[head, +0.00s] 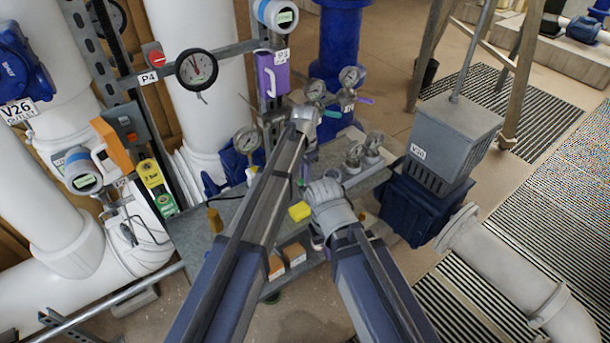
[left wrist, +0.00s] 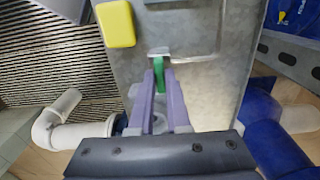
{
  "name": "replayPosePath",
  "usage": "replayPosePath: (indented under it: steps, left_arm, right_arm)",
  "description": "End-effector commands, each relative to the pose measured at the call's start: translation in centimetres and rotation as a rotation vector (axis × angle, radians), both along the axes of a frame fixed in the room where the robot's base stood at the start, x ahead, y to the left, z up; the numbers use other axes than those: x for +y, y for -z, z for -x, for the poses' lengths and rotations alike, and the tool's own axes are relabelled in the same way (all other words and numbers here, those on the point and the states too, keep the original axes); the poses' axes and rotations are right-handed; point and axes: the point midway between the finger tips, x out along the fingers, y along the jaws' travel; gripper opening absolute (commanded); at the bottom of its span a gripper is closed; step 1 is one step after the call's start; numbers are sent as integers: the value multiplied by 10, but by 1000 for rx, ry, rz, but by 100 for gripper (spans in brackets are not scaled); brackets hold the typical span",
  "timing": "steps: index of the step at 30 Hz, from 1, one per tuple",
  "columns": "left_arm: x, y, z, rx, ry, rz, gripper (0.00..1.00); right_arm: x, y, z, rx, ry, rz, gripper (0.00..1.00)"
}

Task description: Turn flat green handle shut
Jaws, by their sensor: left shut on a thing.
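The flat green handle (left wrist: 159,76) stands out from a grey metal plate (left wrist: 205,90) in the left wrist view. My left gripper (left wrist: 159,84) has its two purple fingers closed on either side of it. The fingers cover part of the handle. In the head view my left arm hides the handle and most of that gripper. My right arm comes in beside it in the head view, and its gripper fingers cannot be made out behind the wrist.
A yellow block-shaped part (head: 299,211) is close by; it also shows in the left wrist view (left wrist: 115,23). Several gauges, such as one on the left (head: 247,140), crowd the panel. A grey box marked V20 (head: 445,140) and a white pipe (head: 510,265) stand to the right.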

Motion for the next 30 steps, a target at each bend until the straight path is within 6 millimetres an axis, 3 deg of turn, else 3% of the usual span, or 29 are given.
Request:
replayPosePath:
  steps: [2,3,11,22,30]
  left_arm:
    - [0,0,0,0,2,0,0]
    - [0,0,0,0,2,0,16]
    - [0,0,0,0,1,0,45]
    - [0,-4,0,0,0,0,45]
    - [0,-27,0,0,0,0,45]
  right_arm:
    - [0,0,0,0,0,0,0]
    - [0,0,0,0,0,0,0]
    - [0,0,0,0,0,0,0]
    - [0,-4,0,0,0,0,0]
    - [0,-27,0,0,-1,0,0]
